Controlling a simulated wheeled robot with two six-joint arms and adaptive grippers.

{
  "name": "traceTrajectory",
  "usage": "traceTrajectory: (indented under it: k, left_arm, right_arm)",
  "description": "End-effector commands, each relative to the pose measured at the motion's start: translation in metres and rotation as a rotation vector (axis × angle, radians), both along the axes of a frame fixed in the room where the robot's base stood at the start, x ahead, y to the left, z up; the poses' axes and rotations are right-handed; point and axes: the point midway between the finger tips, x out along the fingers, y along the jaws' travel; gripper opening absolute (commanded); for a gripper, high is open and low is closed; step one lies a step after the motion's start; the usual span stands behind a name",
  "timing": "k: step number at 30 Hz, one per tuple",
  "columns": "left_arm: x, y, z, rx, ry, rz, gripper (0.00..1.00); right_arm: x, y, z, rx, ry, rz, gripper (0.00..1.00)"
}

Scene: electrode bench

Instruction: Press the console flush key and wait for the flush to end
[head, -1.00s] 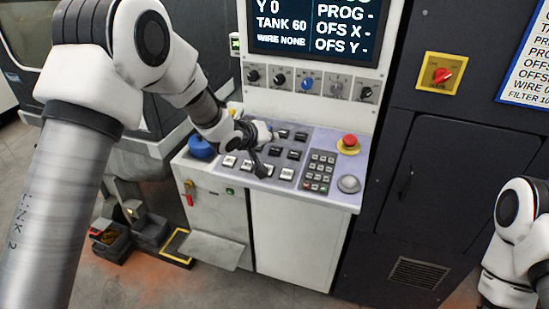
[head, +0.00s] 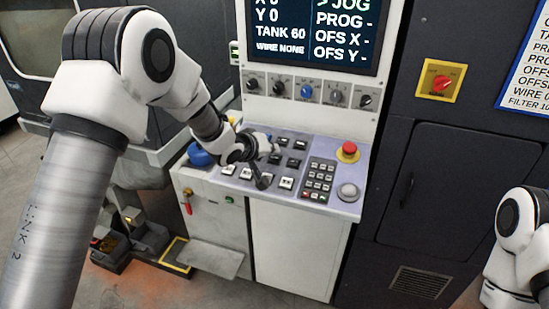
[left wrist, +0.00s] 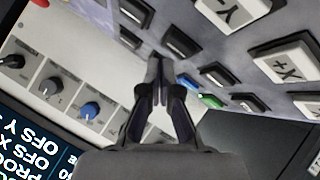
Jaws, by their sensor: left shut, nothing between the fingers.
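The console (head: 345,208) has a sloped grey panel with rows of white and dark keys. I cannot read a flush label on any key. In the left wrist view the shut fingertips (left wrist: 158,72) appear in front of the dark keys (left wrist: 182,42), with white keys marked Y- and X+ to the right. The screen (head: 315,30) reads JOG, TANK 60 and WIRE NONE. My right gripper is out of view.
A red emergency button (head: 348,149) and a number keypad (head: 318,180) sit on the panel's right. A blue round object (head: 200,155) is at its left end. Several knobs (head: 307,91) line the strip below the screen. A dark cabinet (head: 430,180) stands right.

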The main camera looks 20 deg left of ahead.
Motion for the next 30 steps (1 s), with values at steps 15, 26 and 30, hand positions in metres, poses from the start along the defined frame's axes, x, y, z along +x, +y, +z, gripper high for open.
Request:
traceTrajectory:
  k: [15,26,30]
  left_arm:
    - [0.0001,0.0,-0.0002,0.0,0.0,0.0,0.0]
    - [0.0014,0.0,-0.0078,0.001,0.0,-0.001,0.0]
    - [0.0014,-0.0001,-0.0077,0.001,0.0,-0.001,0.0]
  right_arm:
    - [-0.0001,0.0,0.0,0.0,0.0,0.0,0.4]
    - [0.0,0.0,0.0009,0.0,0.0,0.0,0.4]
    - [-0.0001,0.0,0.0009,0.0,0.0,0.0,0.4]
